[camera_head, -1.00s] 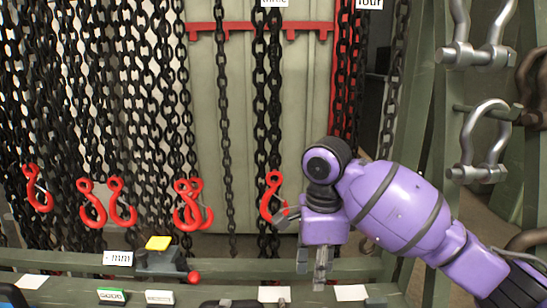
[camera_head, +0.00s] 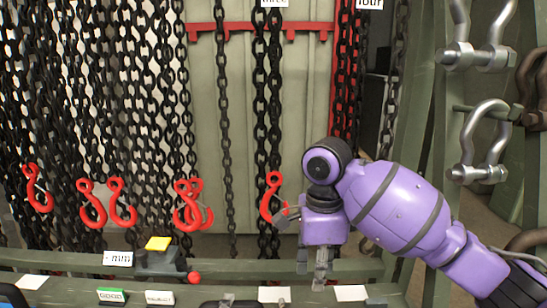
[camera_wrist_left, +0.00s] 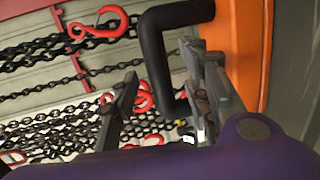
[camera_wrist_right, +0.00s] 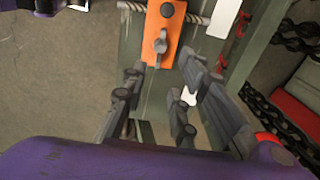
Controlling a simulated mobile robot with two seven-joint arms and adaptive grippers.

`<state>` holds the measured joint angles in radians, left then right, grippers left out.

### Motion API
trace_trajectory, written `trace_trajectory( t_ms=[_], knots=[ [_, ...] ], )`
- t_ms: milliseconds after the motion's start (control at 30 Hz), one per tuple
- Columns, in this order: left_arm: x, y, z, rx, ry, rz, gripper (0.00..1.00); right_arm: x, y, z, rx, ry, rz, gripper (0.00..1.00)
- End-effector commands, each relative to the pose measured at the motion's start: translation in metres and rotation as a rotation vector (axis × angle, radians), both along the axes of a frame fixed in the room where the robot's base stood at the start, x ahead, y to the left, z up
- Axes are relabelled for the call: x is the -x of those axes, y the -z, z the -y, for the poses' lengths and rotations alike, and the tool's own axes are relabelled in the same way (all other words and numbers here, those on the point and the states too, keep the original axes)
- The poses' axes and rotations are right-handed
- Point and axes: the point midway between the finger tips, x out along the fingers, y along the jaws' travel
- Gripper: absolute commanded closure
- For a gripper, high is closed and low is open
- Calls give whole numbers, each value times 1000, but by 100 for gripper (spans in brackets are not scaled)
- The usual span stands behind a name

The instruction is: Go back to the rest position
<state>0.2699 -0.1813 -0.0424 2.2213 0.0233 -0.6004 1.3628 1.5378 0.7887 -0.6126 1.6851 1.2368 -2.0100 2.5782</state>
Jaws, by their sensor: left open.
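My right gripper (camera_head: 303,245) hangs below its purple wrist in front of the chains in the head view. Its fingers stand apart with nothing between them, and they also show in the right wrist view (camera_wrist_right: 168,95). One fingertip is close to a red hook (camera_head: 270,197); I cannot tell whether they touch. My left gripper (camera_wrist_left: 162,92) is open in the left wrist view. A black handle (camera_wrist_left: 158,60) on an orange panel (camera_wrist_left: 238,50) appears between its fingers; contact is unclear. Small grey tips at the bottom edge of the head view may belong to it.
Black chains (camera_head: 100,90) with several red hooks hang at the left and middle. A green rail (camera_head: 70,268) crosses below, with a yellow-topped device (camera_head: 158,255) by it. Steel shackles (camera_head: 483,145) hang at the right. An orange plate (camera_wrist_right: 165,30) shows in the right wrist view.

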Motion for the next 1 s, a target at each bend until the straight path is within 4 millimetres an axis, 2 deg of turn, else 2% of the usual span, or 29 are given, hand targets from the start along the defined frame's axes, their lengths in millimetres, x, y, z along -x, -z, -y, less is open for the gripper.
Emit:
trace_trajectory(
  t_ms=[33,167,200,400,600,800,1000],
  knots=[
    [-12,1,2,-2,1,3,57,0,0,0,0,0,0,73],
    [-38,5,5,-3,2,4,57,0,0,0,0,0,0,73],
    [-35,6,4,-3,1,2,57,1,12,0,0,0,-7,73],
    [-34,5,4,-3,0,3,57,2,52,-1,-1,0,-8,73],
    [-34,5,4,-4,1,3,57,1,82,-1,0,0,-7,73],
    [-34,5,4,-4,1,3,57,1,97,0,2,0,-5,73],
    [-34,5,4,-3,1,4,57,1,99,0,2,0,-4,73]
  ],
)
